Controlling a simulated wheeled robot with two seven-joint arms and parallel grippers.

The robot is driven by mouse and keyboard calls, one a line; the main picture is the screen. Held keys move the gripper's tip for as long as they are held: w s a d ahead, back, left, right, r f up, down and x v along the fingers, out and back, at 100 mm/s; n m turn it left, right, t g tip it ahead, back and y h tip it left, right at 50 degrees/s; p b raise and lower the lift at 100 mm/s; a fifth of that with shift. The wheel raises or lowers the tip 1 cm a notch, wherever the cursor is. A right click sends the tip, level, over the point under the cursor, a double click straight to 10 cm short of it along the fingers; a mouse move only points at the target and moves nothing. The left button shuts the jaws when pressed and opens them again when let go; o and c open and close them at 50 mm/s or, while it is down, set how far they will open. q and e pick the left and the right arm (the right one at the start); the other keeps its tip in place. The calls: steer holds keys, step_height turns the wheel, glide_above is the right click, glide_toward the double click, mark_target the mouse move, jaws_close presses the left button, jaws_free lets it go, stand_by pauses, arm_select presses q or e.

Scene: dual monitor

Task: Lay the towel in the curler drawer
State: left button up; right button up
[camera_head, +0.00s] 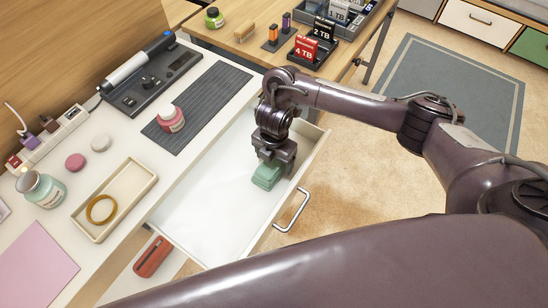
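A small folded green towel (267,177) is directly under my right gripper (271,168), whose fingers appear closed on its upper part. The towel is over the front right part of an open white drawer (205,205), by its front wall. I cannot tell whether it touches the drawer floor. The rest of the drawer is empty. The drawer has a metal handle (293,211) on its front. My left gripper is not in view.
On the white counter are a ribbed dark mat (207,98) with a pink jar (170,119), a cream tray (128,178) with a yellow ring (100,209), and a green jar (42,188). A red object (151,257) is below, left of the drawer. A large arm link of mine crosses the bottom.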

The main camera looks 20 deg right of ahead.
steer(key=shift+o, duration=0.2)
step_height(320, 180, up, 12)
steer(key=p, duration=0.5)
steer(key=shift+f+p, duration=0.15)
steer(key=shift+p, duration=0.15)
steer(key=shift+r, duration=0.35)
